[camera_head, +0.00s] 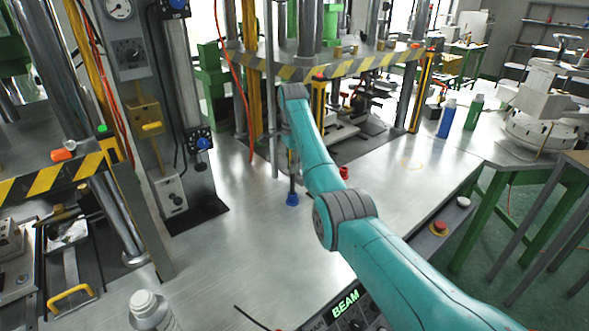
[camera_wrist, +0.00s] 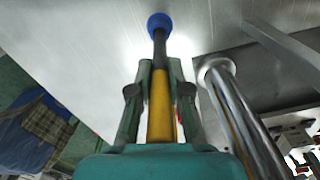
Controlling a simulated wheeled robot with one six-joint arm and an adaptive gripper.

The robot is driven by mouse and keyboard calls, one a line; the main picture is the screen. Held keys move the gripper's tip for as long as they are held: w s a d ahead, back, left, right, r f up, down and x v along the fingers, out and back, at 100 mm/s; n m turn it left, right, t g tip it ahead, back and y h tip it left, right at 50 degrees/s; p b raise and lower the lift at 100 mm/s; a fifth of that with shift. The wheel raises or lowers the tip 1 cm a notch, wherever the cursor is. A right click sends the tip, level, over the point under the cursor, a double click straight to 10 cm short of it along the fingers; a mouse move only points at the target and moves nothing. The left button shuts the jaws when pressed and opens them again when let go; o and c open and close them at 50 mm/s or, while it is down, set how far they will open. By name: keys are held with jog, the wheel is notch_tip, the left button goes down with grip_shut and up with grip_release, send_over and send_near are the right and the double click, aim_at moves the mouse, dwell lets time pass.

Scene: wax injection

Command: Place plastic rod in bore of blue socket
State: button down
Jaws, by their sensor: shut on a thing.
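The blue socket (camera_head: 292,199) stands on the bright metal worktop in the head view, and in the wrist view it (camera_wrist: 159,20) is at the top middle. My gripper (camera_wrist: 160,68) is shut on the plastic rod (camera_wrist: 159,46), which has a dark lower part and a yellow part (camera_wrist: 160,105) between the fingers. The rod points down at the socket, and its dark end overlaps the socket in the picture. I cannot tell whether the tip is inside the bore or just above it. In the head view my gripper (camera_head: 292,165) is small and directly above the socket.
A shiny steel column (camera_wrist: 228,95) stands close right of my gripper in the wrist view. A red piece (camera_head: 343,172) is right of the socket. The press with a striped plate (camera_head: 300,73) stands behind. A blue bottle (camera_head: 446,118) and a green bottle (camera_head: 474,112) are far right.

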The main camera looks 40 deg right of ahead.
jog(key=shift+f, duration=0.85)
jog(key=shift+f, duration=0.15)
jog(key=c, duration=1.1)
grip_release()
